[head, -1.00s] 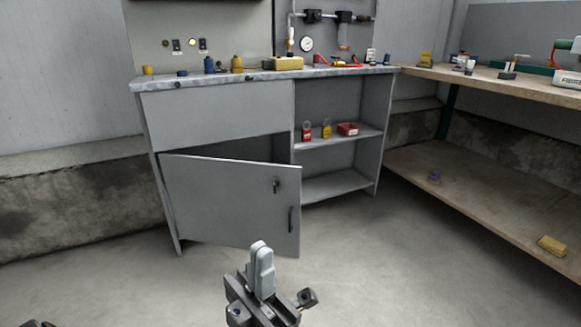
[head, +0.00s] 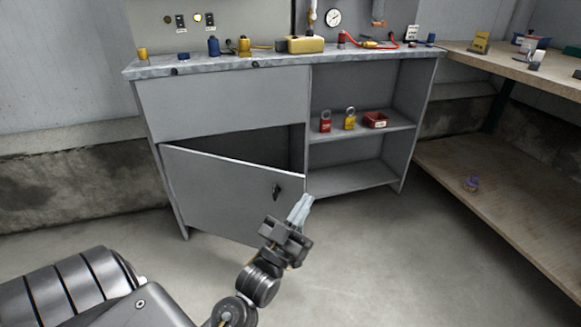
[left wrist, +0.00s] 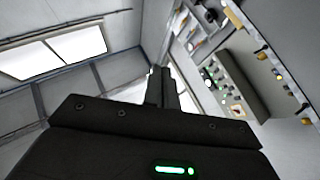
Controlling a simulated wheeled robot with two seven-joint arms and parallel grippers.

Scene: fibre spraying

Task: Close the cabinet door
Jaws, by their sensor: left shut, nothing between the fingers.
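The grey cabinet (head: 222,108) stands against the wall with a worktop on it. Its lower-left door (head: 215,185) is hinged at the left and stands partly open, its right edge swung out toward me. A dark lock (head: 277,191) sits near its upper right corner. My left gripper (head: 301,207) is shut and empty. In the head view it overlaps the door's right edge; I cannot tell if it touches. It hides the door's lower right part, and the handle is not visible. In the left wrist view the shut fingers (left wrist: 162,88) point away from the camera. My right gripper is not in view.
Open shelves at right hold a red padlock (head: 325,121), a yellow padlock (head: 350,118) and a red box (head: 375,120). A yellow case (head: 301,45) and other items stand on the worktop. A wooden bench (head: 510,68) is at right. The floor (head: 370,260) before the shelves is clear.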

